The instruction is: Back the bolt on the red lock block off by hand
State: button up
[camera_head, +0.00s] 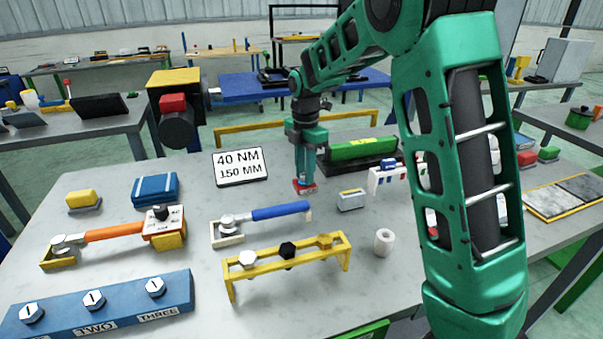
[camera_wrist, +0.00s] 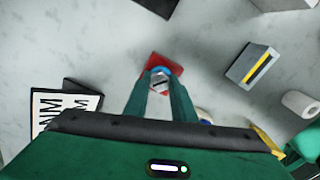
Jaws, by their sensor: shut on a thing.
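The red lock block (camera_head: 304,188) sits on the grey table in the middle of the head view, directly under my gripper (camera_head: 304,180). It also shows in the wrist view (camera_wrist: 158,64) as a red piece lying flat. The bolt (camera_wrist: 159,82) has a pale head with a dark line across it and a blue ring by it. My gripper (camera_wrist: 160,84) points down with its two green fingers on either side of the bolt head, shut on it. The fingers hide the bolt in the head view and part of it in the wrist view.
A sign (camera_head: 240,167) reading "40 NM 150 MM" stands left of the block. A grey block with a yellow strip (camera_head: 351,199) is close on the right. A blue-handled wrench (camera_head: 268,213) and a yellow rack (camera_head: 290,262) lie in front. A green object (camera_head: 360,148) stands behind.

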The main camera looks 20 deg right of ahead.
jog(key=o, duration=1.1)
jog(key=shift+w+d+f, duration=0.1)
jog(key=shift+w, duration=0.05)
jog(key=shift+c, duration=0.2)
jog(key=shift+r, duration=0.2)
notch_tip(320, 180, up, 10)
jog(key=shift+r, duration=0.2)
